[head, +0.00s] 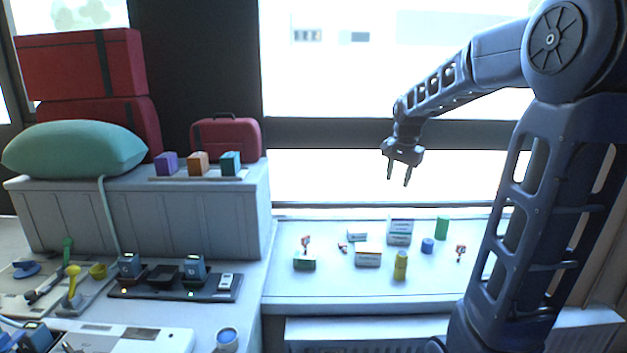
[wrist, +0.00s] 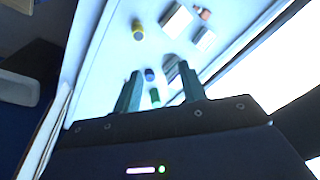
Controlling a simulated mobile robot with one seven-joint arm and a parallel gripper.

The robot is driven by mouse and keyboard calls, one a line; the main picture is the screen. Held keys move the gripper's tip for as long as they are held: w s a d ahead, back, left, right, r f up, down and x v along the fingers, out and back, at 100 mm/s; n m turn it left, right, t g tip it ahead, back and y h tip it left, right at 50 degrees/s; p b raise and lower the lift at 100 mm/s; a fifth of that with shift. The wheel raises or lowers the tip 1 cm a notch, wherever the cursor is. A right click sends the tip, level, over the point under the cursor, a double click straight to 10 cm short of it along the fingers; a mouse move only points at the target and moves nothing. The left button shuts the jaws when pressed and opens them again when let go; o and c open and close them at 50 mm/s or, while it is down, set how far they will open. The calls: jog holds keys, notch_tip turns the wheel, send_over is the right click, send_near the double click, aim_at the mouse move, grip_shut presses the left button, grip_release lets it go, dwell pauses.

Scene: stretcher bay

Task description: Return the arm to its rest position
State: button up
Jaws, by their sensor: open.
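My arm rises at the right of the head view, bends at a high elbow and reaches left. My gripper (head: 397,181) hangs from its end, fingers pointing down, in front of the bright window. The fingers are apart with nothing between them. In the wrist view my gripper (wrist: 160,88) also shows its two fingers spread. Beyond them is the white counter (wrist: 105,75) with small items on it. The gripper is well above the counter and touches nothing.
At left are a teal pillow (head: 75,148), red cases (head: 80,65) and a black charging rack (head: 150,290).

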jog(key=s+d+f+n+t, duration=0.1)
jog(key=s+n, duration=0.3)
jog(key=s, duration=0.8)
jog(key=s+d+f+n+t, duration=0.1)
jog(key=s+n, duration=0.3)
jog(key=s, duration=0.7)
jog(key=shift+s+d+f, duration=0.25)
jog(key=shift+s+f, duration=0.1)
jog(key=shift+f, duration=0.55)
jog(key=shift+o, duration=0.2)
jog(key=o, duration=0.3)
